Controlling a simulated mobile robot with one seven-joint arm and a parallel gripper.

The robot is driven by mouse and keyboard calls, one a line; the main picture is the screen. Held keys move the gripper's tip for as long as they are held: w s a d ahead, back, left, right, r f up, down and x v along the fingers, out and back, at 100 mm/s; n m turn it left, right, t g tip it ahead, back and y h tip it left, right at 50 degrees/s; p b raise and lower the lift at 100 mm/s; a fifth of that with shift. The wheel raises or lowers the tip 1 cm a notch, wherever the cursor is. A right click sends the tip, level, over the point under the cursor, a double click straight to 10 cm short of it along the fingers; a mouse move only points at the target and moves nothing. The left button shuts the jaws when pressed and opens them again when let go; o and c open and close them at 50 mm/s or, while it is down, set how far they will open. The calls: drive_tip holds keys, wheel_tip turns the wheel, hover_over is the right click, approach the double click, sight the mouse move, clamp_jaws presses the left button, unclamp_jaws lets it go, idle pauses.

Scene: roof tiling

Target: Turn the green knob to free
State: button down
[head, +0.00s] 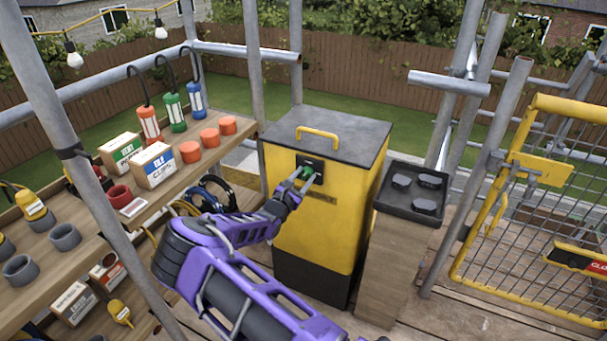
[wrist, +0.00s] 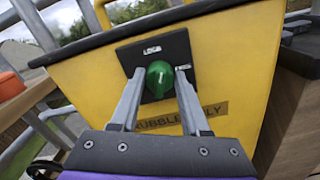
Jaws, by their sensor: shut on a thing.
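The green knob (wrist: 160,78) sits on a black plate (wrist: 178,52) on the front of a yellow box with a dark lid (head: 318,220). The plate has a white label at its top that seems to read "LOCK"; a second small white mark is at its right edge. My gripper (wrist: 160,82) is shut on the knob, one finger on each side of it. In the head view my gripper (head: 300,178) reaches the plate from the lower left and mostly covers the knob. Which way the knob points is hard to tell.
A black tray (head: 437,219) with dark round pieces stands on a wooden post right of the box. A shelf (head: 165,180) with orange cups, lamps and cartons is at the left. A yellow mesh gate (head: 540,220) is at the right. Scaffold poles stand around.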

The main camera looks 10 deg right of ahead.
drive_tip(key=m+p, duration=0.1)
drive_tip(key=m, duration=0.2)
drive_tip(key=shift+d+m, duration=0.1)
drive_tip(key=shift+m, duration=0.3)
drive_tip(key=m+p, duration=0.1)
drive_tip(key=m, duration=0.2)
drive_tip(key=shift+m, duration=0.3)
drive_tip(key=m+p, duration=0.1)
drive_tip(key=m, duration=0.5)
drive_tip(key=shift+f, duration=0.2)
drive_tip(key=shift+m, duration=0.3)
drive_tip(key=shift+c, duration=2)
unclamp_jaws()
drive_tip(key=p+v, duration=0.1)
drive_tip(key=v, duration=1.6)
drive_tip(key=shift+s, duration=0.2)
